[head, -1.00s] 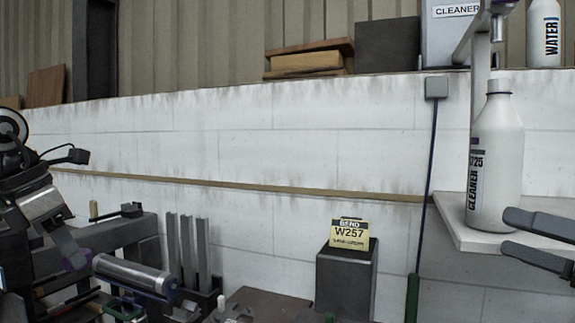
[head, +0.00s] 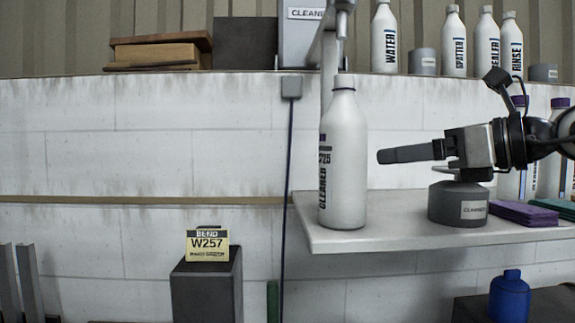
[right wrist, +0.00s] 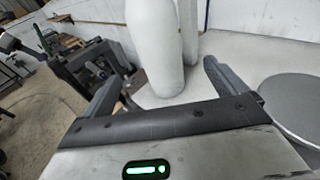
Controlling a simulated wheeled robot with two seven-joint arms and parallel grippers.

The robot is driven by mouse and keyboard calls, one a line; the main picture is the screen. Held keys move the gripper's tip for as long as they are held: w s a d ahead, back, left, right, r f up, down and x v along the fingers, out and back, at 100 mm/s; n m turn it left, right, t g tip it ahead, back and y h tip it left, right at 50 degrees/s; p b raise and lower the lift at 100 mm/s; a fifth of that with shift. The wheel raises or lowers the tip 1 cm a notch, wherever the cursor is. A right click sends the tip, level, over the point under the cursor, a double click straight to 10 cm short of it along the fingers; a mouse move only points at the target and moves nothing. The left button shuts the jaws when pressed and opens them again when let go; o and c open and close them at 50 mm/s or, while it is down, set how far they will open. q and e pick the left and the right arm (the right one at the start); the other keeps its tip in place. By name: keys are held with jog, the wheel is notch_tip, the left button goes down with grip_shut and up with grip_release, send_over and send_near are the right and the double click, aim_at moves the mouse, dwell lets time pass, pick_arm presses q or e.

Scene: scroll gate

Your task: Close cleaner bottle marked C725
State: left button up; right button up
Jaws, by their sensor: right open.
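The white cleaner bottle (head: 345,165), its side label partly reading 725, stands upright at the left end of the white shelf (head: 390,225). Its narrow top is white; I cannot tell whether a cap is on it. My right gripper (head: 380,156) is to the right of the bottle at mid-body height, apart from it and pointing left. In the right wrist view the bottle (right wrist: 155,50) stands ahead, between the spread, empty fingers (right wrist: 160,85). My left gripper is out of view.
A dispenser spout (head: 343,22) hangs above the bottle. A grey pot labelled cleaner (head: 445,205) stands below my right gripper, beside purple cloths (head: 523,213). Several labelled bottles (head: 385,40) stand on the upper ledge. A blue bottle (head: 510,297) is lower right.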

aim_at(365, 160)
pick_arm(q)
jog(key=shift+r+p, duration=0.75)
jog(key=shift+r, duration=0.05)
pick_arm(e)
jog(key=x, duration=0.5)
jog(key=shift+w+a, duration=0.15)
jog(key=shift+a, duration=0.05)
jog(key=shift+w+a+f, duration=0.15)
jog(key=shift+w+a, duration=0.25)
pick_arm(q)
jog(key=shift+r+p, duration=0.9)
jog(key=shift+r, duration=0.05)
pick_arm(e)
jog(key=shift+f+x, duration=0.15)
jog(key=shift+x, duration=1.15)
jog(key=shift+f+x, duration=0.1)
jog(key=shift+x, duration=1.25)
jog(key=shift+s, duration=0.1)
jog(key=c, duration=1.5)
jog(key=shift+r, duration=0.15)
